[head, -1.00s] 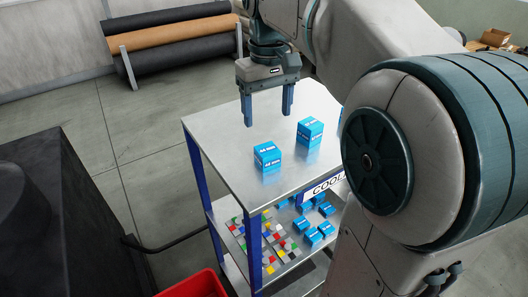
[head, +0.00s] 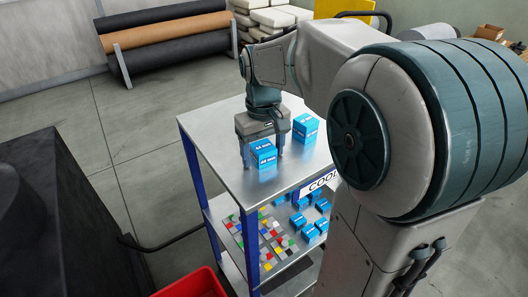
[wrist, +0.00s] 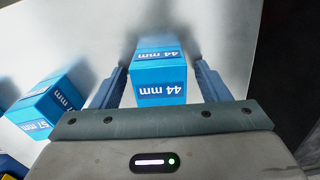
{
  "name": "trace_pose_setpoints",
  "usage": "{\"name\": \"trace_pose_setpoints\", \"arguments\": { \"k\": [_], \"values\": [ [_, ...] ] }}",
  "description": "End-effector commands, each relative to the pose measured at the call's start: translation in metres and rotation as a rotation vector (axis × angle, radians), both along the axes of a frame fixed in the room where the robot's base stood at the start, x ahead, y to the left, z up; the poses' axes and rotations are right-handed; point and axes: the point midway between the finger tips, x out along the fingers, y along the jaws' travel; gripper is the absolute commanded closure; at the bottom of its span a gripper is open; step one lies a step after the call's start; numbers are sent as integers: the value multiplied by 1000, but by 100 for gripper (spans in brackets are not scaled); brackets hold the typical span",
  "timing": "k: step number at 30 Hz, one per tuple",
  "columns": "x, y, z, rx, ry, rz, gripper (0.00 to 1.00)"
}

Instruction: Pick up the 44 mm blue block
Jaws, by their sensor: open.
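The 44 mm blue block (head: 263,154) stands on the metal top of the cart (head: 222,182). In the wrist view the block (wrist: 159,78) reads "44 mm" and lies between the two fingers. My gripper (wrist: 158,82) is open, with a finger on each side of the block and a visible gap on both sides. In the head view my gripper (head: 262,155) is low over the cart top, its fingers around the block, partly hidden by it.
A second blue block (head: 305,128) stands behind and to the right; in the wrist view this block (wrist: 45,108) reads "57 mm" and lies left of my gripper. The lower shelf holds more blue blocks (head: 301,222) and small coloured pieces (head: 268,243). A red bin (head: 192,284) is at the bottom.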

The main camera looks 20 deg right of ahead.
Motion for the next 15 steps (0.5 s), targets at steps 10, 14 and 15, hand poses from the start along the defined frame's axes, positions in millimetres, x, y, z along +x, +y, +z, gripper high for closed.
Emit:
{"name": "trace_pose_setpoints", "arguments": {
  "k": [10, 14, 15],
  "values": [
    [0, 0, 0, 0, -1, 0, 88],
    [0, 0, 1, 0, -2, 0, 87],
    [0, 0, 1, 0, -2, 0, 87]
  ]
}}
